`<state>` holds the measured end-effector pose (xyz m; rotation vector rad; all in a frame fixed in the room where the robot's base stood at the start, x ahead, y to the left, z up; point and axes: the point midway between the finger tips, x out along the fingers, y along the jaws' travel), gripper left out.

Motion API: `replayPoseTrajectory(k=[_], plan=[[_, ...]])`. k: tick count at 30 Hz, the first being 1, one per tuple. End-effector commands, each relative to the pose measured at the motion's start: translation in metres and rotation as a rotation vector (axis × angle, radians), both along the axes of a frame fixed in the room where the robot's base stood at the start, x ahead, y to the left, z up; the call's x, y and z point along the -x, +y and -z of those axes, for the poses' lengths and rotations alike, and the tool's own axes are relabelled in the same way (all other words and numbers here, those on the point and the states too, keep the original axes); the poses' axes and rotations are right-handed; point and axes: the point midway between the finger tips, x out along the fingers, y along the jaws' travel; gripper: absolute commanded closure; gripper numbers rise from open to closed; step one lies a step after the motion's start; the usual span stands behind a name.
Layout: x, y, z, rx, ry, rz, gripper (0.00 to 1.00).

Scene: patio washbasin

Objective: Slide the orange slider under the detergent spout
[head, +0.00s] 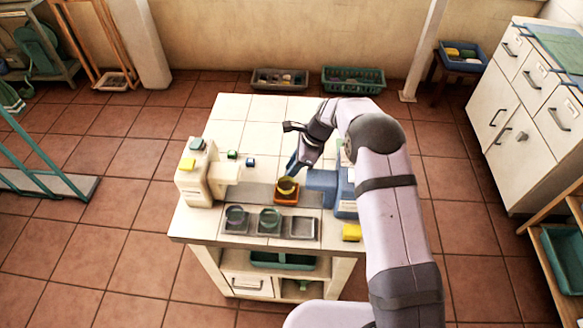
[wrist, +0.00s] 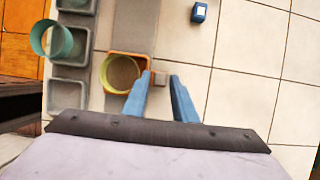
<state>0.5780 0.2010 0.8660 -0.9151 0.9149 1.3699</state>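The orange slider (head: 286,199) sits on a grey track (head: 259,194) on the tiled table, carrying a yellow-rimmed dark cup (head: 287,186). In the wrist view the orange slider (wrist: 146,61) holds the yellow cup (wrist: 122,72), with a small brown knob (wrist: 160,79) beside it. My gripper (wrist: 161,77) has its blue fingertips on either side of the knob; whether they press it is unclear. A cream dispenser (head: 194,182) with a spout (head: 226,173) stands left. A blue dispenser (head: 322,181) stands right, partly hidden by my arm. I cannot tell which is detergent.
A yellow block (head: 351,232) lies at the right front. Small green and blue blocks (head: 250,162) lie behind the track. The back of the tabletop is clear.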

Motion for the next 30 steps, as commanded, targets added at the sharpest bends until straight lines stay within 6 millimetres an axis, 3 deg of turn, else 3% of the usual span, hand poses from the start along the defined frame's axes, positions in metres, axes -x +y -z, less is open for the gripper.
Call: replayPoseTrajectory(k=[1, 3, 4, 10, 18, 25, 26, 30], plan=[[0.0, 0.0, 0.0, 0.0, 0.0, 0.0, 0.82], [0.0, 0.0, 0.0, 0.0, 0.0, 0.0, 0.99], [0.0, 0.0, 0.0, 0.0, 0.0, 0.0, 1.0], [0.0, -0.005, 0.0, 0.001, 0.001, 0.002, 1.0], [-0.001, -0.039, -0.001, 0.001, -0.001, 0.003, 1.0], [0.0, -0.039, -0.001, 0.0, -0.001, 0.001, 1.0], [0.0, -0.039, -0.001, 0.0, -0.001, 0.0, 0.78], [0.0, -0.038, -0.001, 0.0, -0.001, 0.0, 0.75]])
